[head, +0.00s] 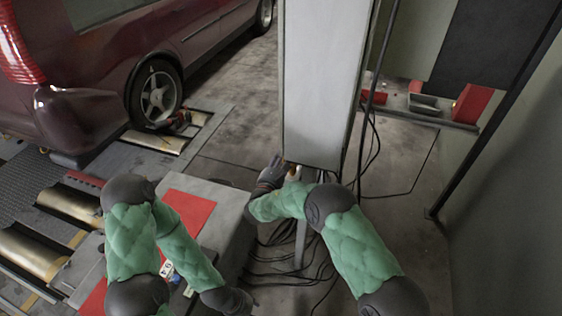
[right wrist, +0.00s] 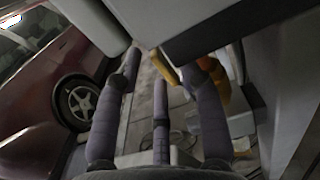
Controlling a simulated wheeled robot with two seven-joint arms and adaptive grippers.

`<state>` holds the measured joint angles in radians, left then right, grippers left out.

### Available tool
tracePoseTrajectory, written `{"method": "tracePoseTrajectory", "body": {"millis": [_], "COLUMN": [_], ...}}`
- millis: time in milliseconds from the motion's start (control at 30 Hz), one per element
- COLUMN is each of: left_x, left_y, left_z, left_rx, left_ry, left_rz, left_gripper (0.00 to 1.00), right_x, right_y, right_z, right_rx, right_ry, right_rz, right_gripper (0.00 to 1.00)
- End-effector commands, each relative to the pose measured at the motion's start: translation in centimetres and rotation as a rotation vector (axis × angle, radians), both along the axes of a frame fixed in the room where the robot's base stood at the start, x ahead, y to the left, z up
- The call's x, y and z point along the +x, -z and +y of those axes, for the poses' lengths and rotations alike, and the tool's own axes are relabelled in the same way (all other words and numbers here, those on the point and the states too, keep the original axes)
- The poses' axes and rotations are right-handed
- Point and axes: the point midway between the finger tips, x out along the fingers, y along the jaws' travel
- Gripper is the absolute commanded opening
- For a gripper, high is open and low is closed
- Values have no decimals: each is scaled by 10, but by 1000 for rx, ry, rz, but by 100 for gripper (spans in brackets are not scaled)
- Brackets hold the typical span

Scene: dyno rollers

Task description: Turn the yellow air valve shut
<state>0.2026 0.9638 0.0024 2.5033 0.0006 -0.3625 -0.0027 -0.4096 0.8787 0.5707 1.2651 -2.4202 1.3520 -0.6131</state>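The yellow air valve (right wrist: 167,68) shows in the right wrist view just under the edge of a grey cabinet. In the head view a small yellow-orange part (head: 293,173) shows at the cabinet's bottom edge. My right gripper (head: 274,172) is beside it, under the cabinet's lower left corner. In the right wrist view my right gripper (right wrist: 168,60) has its fingers spread, with the yellow valve between them, closer to the right finger. Contact cannot be told. My left arm is bent at the lower left of the head view; its gripper fingers do not show.
The tall grey cabinet (head: 318,85) stands just above my right gripper. Cables (head: 290,262) hang and lie below it. A grey box with a red top (head: 188,212) is to the left. A dark red car (head: 90,70) stands on rollers (head: 72,203). A red shelf (head: 420,103) is at right.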

Motion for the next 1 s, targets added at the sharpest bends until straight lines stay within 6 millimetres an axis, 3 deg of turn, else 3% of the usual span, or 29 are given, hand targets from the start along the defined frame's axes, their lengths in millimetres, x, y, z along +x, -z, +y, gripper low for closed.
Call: {"method": "tracePoseTrajectory", "body": {"millis": [167,300,333,667,1000], "left_x": [0,0,0,0,0], "left_y": [0,0,0,3,39], "left_z": [0,0,0,0,0], "left_rx": [0,0,0,0,0], "left_ry": [0,0,0,0,0], "left_rz": [0,0,0,0,0], "left_gripper": [40,40,40,40,40], "right_x": [0,0,0,-1,-6], "right_y": [0,0,0,1,9], "right_z": [0,0,0,0,2], "right_rx": [0,0,0,-2,-36], "right_ry": [0,0,0,0,0], "right_rz": [0,0,0,-8,-111], "right_gripper": [39,2,0,0,0]}}
